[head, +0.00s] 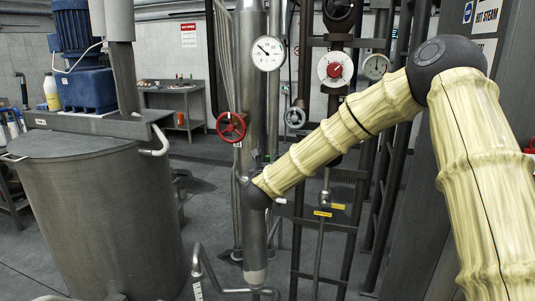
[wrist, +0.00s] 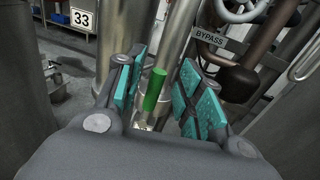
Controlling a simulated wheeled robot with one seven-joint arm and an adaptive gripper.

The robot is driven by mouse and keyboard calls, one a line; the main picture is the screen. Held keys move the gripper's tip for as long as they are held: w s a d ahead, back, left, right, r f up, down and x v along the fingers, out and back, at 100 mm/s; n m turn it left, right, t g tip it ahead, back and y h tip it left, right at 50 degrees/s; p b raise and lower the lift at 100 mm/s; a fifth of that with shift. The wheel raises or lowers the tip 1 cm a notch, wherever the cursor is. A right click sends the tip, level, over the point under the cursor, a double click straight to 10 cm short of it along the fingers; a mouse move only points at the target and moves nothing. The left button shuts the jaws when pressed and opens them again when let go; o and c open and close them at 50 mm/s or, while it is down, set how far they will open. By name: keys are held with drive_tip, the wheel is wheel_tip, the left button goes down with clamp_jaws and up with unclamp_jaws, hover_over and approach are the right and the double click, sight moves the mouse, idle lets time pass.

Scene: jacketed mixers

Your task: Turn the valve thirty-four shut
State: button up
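In the wrist view my gripper (wrist: 155,88) is open, with teal pads on both fingers. A green lever handle (wrist: 154,90) stands roughly upright between the two fingers in the picture. There are gaps on both sides of it, and I cannot tell its exact depth. A pale pipe (wrist: 176,35) rises behind it. No tag reading thirty-four is legible, so I cannot confirm which valve this lever belongs to. In the head view my arm reaches to the vertical pipe, and my gripper's fingers cannot be made out there.
In the head view a red handwheel (head: 231,127), a gauge (head: 267,53) and a grey handwheel (head: 295,118) are near the pipes. A large vessel (head: 95,215) stands left.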

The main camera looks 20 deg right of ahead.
drive_tip(key=shift+p+x, duration=0.3)
drive_tip(key=shift+x, duration=1.1)
clamp_jaws()
